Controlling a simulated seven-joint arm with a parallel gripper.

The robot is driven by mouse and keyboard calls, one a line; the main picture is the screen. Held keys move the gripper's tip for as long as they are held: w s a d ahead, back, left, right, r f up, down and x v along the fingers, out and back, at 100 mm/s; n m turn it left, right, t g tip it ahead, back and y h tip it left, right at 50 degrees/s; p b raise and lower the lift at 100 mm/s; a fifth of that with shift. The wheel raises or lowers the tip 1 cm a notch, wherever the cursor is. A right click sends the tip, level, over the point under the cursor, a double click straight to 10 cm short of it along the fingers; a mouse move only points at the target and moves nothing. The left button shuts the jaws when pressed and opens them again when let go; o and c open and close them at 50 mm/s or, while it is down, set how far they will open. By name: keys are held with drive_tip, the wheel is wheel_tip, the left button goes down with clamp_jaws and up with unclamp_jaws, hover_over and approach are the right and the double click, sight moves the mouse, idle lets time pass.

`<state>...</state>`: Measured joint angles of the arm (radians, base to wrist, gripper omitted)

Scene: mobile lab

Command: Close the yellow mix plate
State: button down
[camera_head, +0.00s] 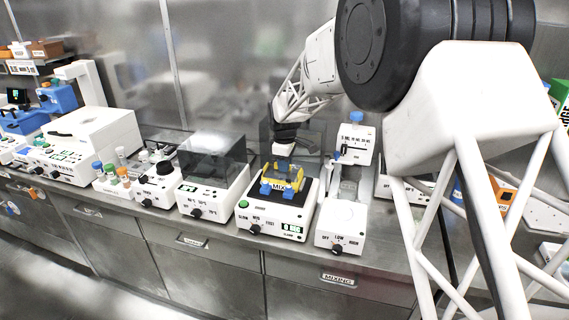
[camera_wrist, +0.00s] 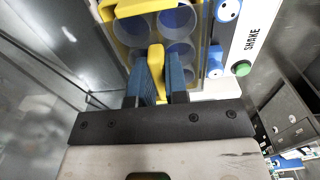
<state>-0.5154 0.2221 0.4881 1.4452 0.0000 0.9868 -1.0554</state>
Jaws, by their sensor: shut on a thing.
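The yellow mix plate (camera_head: 297,179) sits on a white shaker (camera_head: 262,218) with a green button and a lit display. In the wrist view the yellow frame (camera_wrist: 116,10) shows at the top, with several round clear wells over blue. A yellow tab (camera_wrist: 156,60) stands up from its near edge. My gripper (camera_wrist: 158,70) has its blue fingers on either side of this tab and is shut on it. In the head view my gripper (camera_head: 284,162) reaches down to the plate from above and behind. The far part of the plate is cut off in the wrist view.
A dark transparent cover (camera_head: 309,140) stands behind the plate. A box with a clear lid (camera_head: 212,160) is to the left, and a white device (camera_head: 341,222) is close on the right. Blue clamps (camera_wrist: 216,60) flank the plate. The metal wall lies behind the devices.

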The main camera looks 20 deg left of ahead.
drive_tip(key=shift+f, duration=0.4)
drive_tip(key=c, duration=1.1)
unclamp_jaws()
drive_tip(key=shift+o, duration=0.2)
drive_tip(key=shift+r, duration=3.9)
